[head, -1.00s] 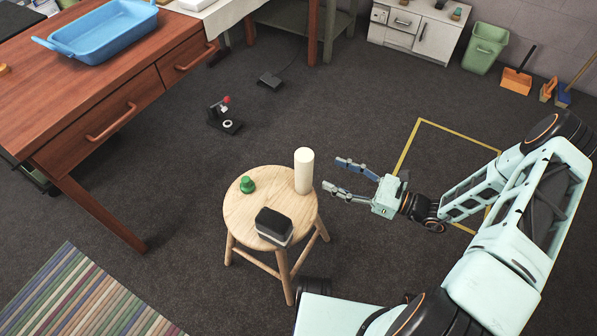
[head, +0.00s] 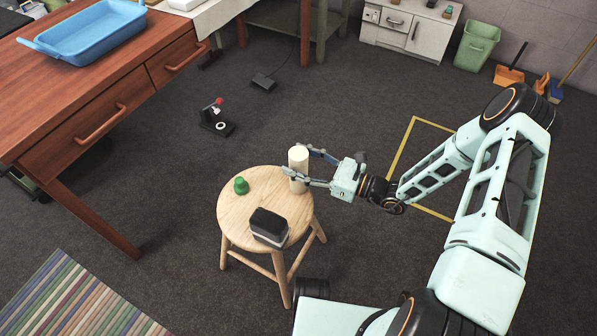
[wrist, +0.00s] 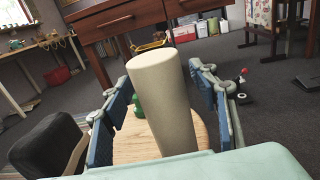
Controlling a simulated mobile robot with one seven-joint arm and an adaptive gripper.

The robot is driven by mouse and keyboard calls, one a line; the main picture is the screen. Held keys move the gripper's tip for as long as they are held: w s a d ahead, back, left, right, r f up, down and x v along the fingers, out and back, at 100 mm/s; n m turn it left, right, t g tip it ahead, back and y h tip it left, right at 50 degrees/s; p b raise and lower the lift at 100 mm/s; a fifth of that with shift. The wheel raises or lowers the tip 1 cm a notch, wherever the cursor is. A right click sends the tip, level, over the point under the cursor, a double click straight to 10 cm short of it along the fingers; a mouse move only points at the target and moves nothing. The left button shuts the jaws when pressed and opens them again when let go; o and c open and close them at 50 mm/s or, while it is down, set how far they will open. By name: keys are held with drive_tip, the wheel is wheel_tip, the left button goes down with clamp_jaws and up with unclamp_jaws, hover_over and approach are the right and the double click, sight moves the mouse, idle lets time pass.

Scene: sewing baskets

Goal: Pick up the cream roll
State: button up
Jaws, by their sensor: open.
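The cream roll (head: 298,160) stands upright near the right rear edge of the round wooden stool (head: 258,210). My gripper (head: 303,165) is open, with one finger on each side of the roll. In the wrist view the cream roll (wrist: 162,105) rises between the two blue finger pads (wrist: 165,110), with a gap visible on both sides. The roll's lower end is hidden there behind the gripper's body.
A green object (head: 241,186) and a black-and-grey block (head: 269,227) share the stool with the roll. A wooden desk with a blue tray (head: 88,33) is at the upper left. A small black device (head: 216,120) lies on the floor behind the stool.

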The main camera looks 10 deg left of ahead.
drive_tip(key=shift+c, duration=0.5)
clamp_jaws()
drive_tip(key=shift+r, duration=0.1)
